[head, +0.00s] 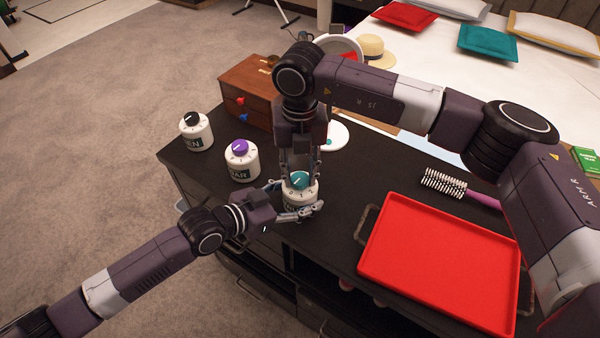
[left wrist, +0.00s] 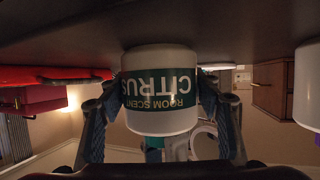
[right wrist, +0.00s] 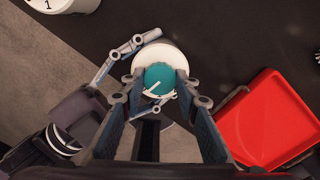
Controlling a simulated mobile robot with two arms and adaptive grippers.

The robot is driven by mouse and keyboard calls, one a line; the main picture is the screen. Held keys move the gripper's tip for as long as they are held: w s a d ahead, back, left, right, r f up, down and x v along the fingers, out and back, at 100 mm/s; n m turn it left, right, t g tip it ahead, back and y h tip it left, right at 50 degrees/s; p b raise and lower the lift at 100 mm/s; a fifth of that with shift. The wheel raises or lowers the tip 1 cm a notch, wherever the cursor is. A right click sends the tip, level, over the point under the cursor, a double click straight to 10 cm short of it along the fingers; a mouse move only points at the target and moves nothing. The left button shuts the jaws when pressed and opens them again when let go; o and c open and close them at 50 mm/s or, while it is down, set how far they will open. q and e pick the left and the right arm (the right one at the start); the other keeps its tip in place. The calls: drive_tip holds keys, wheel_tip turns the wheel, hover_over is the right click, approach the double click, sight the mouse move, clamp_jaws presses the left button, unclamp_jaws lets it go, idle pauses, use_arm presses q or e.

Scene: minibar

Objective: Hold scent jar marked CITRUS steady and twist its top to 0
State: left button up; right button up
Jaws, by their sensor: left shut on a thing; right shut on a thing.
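The CITRUS scent jar (head: 299,196) is white with a teal top and stands on the dark counter. Its green label reads CITRUS, upside down, in the left wrist view (left wrist: 160,88). My left gripper (head: 296,207) is shut on the jar's body from both sides, near the counter. My right gripper (head: 301,172) points down from above and is shut on the teal top (right wrist: 160,78). A white pointer line shows on the top, with marks on the rim around it. Fingers hide part of the rim, and I cannot read the number at the pointer.
A purple-topped jar (head: 242,160) and a black-topped jar (head: 196,131) stand to the left. A red tray (head: 440,262) lies to the right, with a hairbrush (head: 450,186) behind it. A wooden box (head: 250,92) and a white round dish (head: 334,136) are behind.

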sight(300, 178)
drive_tip(key=o, duration=1.2)
drive_tip(key=shift+c, duration=0.2)
drive_tip(key=shift+r, duration=0.15)
wheel_tip(300, 178, up, 12)
use_arm(q)
drive_tip(key=o, duration=1.4)
